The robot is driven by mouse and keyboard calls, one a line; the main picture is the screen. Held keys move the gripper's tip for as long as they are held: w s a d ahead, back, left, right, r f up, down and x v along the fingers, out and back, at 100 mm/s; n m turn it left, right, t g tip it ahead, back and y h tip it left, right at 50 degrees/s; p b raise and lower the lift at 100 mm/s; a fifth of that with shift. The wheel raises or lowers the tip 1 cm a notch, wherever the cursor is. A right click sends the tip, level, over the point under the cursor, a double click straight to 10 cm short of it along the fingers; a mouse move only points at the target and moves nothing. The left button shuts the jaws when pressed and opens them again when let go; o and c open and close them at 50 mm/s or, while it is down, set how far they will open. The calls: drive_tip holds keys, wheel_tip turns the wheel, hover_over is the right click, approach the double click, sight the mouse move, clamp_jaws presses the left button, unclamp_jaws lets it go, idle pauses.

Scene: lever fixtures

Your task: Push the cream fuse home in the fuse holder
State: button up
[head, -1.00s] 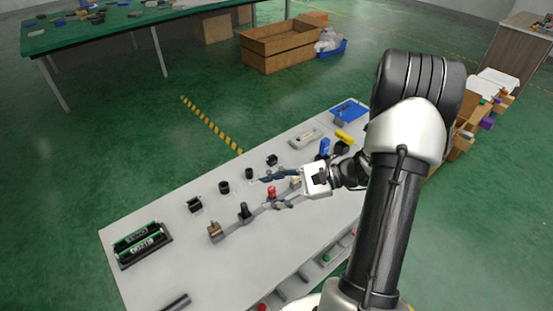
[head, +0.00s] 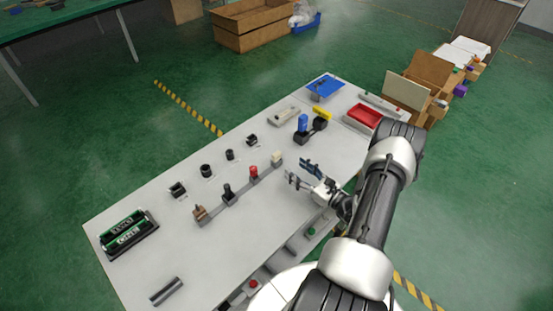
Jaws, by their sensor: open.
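A small cream piece (head: 277,157), which looks like the cream fuse, stands upright at the far right end of a grey strip (head: 241,185) on the table. The same strip carries a red, a black and a brown piece. I cannot tell for sure which part is the fuse holder, or how deep the cream piece sits. My gripper (head: 298,172) is open and empty over the table, just to the right of and nearer than the cream piece, apart from it. Its two dark fingers point left toward the strip.
Several small black fixtures (head: 206,171) stand in a row behind the strip. A blue-topped black fixture (head: 302,125) and a red tray (head: 364,117) lie farther right. A green-celled battery holder (head: 128,233) is at the left. The table's front middle is clear.

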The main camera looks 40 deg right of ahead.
sight(278, 156)
drive_tip(key=w, duration=0.5)
drive_tip(key=shift+a+b, duration=0.2)
drive_tip(key=shift+b, duration=0.15)
drive_tip(key=shift+w+a+r+b, duration=0.1)
drive_tip(key=shift+w+a+b, duration=0.1)
drive_tip(key=shift+w, duration=0.7)
drive_tip(key=shift+w+a+r+b, duration=0.1)
drive_tip(key=shift+w+b, duration=0.15)
drive_tip(key=shift+w, duration=0.6)
drive_tip(key=shift+w+a+r+b, duration=0.1)
drive_tip(key=shift+w+b, duration=0.1)
drive_tip(key=shift+w, duration=0.7)
drive_tip(key=shift+c, duration=0.2)
drive_tip(key=c, duration=0.9)
